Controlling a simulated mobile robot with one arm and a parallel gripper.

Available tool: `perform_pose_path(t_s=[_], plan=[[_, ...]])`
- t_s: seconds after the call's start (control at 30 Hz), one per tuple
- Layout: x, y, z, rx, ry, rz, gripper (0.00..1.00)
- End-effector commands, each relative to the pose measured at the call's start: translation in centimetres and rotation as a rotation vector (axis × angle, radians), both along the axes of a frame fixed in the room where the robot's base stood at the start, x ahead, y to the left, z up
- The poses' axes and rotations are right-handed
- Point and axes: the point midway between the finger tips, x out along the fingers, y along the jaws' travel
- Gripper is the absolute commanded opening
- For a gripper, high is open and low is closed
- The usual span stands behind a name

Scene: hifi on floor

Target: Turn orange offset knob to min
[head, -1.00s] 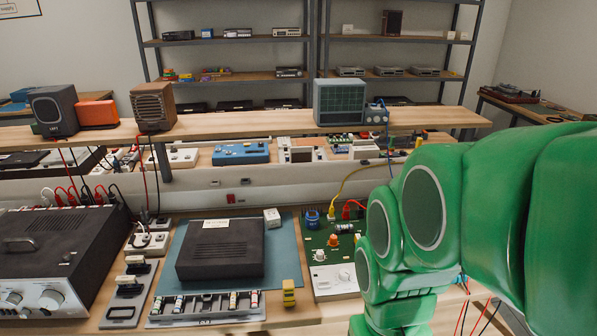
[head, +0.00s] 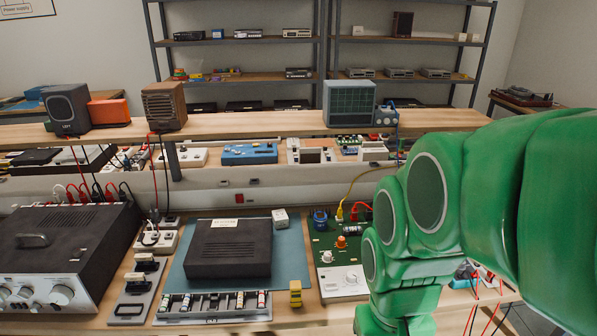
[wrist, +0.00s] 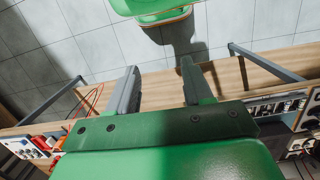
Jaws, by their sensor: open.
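The orange knob (head: 341,242) stands on a green circuit board (head: 325,262) at the right of the workbench in the head view. A white knob (head: 327,256) sits just below it on the same board. The orange knob's pointer is too small to read. My gripper (wrist: 158,88) shows in the wrist view with its two grey fingers apart and nothing between them. It is over the bench edge and tiled floor. In the head view my green arm hides the board's right side, and the gripper itself is out of sight. The knob does not show in the wrist view.
A black box (head: 228,249) lies on a blue mat (head: 291,258) left of the board. A yellow block (head: 295,293) stands at the mat's front corner. Yellow and red cables rise behind the board. A large amplifier (head: 65,250) fills the bench's left.

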Motion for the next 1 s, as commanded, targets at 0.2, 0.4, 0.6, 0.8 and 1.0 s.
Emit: perform_pose_path(t_s=[0.2, 0.4, 0.6, 0.8, 1.0], plan=[[5.1, -0.2, 0.8, -0.017, -0.012, -0.119, 0.51], [10.0, -0.4, 1.2, -0.031, -0.027, -0.238, 0.51], [14.9, -0.7, 1.2, -0.045, -0.040, -0.355, 0.51], [19.9, -1.2, 0.8, -0.057, -0.053, -0.475, 0.51], [24.7, -1.6, -0.1, -0.068, -0.064, -0.595, 0.51]])
